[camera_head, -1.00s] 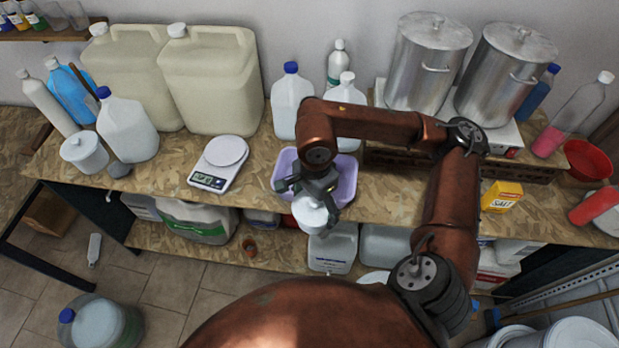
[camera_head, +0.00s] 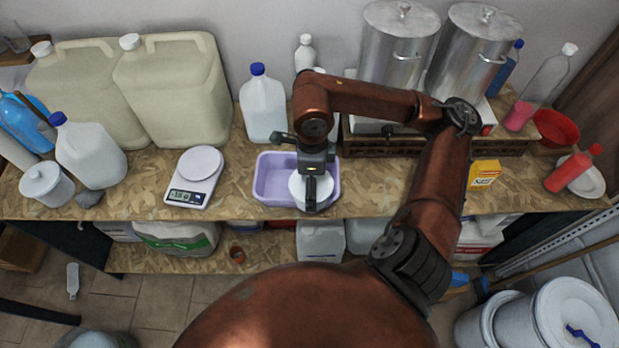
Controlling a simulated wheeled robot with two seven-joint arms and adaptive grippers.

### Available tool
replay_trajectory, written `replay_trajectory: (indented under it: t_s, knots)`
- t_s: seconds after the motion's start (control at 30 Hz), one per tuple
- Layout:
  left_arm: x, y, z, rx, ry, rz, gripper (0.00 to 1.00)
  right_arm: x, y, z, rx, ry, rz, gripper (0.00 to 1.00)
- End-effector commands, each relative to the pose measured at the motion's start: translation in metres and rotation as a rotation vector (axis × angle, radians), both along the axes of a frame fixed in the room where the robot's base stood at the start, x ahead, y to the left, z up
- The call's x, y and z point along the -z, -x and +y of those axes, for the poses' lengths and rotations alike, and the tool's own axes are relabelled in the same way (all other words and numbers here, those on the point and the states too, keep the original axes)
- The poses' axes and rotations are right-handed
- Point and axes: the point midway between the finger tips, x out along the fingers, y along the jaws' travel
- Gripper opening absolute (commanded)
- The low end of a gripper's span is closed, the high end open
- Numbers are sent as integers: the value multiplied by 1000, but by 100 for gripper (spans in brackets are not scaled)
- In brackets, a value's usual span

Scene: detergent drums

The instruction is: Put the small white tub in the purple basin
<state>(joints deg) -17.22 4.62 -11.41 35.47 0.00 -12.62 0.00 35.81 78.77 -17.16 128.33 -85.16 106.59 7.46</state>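The small white tub (camera_head: 298,188) is at the right part of the purple basin (camera_head: 268,183), inside the basin's outline as seen from above. My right gripper (camera_head: 312,192) points down over the tub and appears shut on its top; its dark finger hides the tub's middle. I cannot tell whether the tub's base touches the basin floor. The left part of the basin is empty. My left gripper is out of view.
A kitchen scale (camera_head: 194,178) stands left of the basin, and a blue-capped jug (camera_head: 263,108) stands behind it. A lidded white pot (camera_head: 47,186) is far left. Steel pots (camera_head: 397,50) and a yellow salt box (camera_head: 484,174) are to the right. Bare bench lies right of the basin.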

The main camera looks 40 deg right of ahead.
Motion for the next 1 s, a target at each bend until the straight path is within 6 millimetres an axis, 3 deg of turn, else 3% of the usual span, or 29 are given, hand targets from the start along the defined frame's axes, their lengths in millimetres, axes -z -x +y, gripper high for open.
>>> replay_trajectory:
  t_s: [0.2, 0.4, 0.73, 1.0]
  knots:
    - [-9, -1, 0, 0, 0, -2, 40, 22, -32, -41, 5, -1, 4, 57]
    - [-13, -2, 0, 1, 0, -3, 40, 57, -51, -63, 0, -3, 3, 57]
    - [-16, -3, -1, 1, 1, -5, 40, 84, -66, -80, -2, -1, 1, 57]
    - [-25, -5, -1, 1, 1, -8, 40, 113, -66, -79, -5, -1, -1, 57]
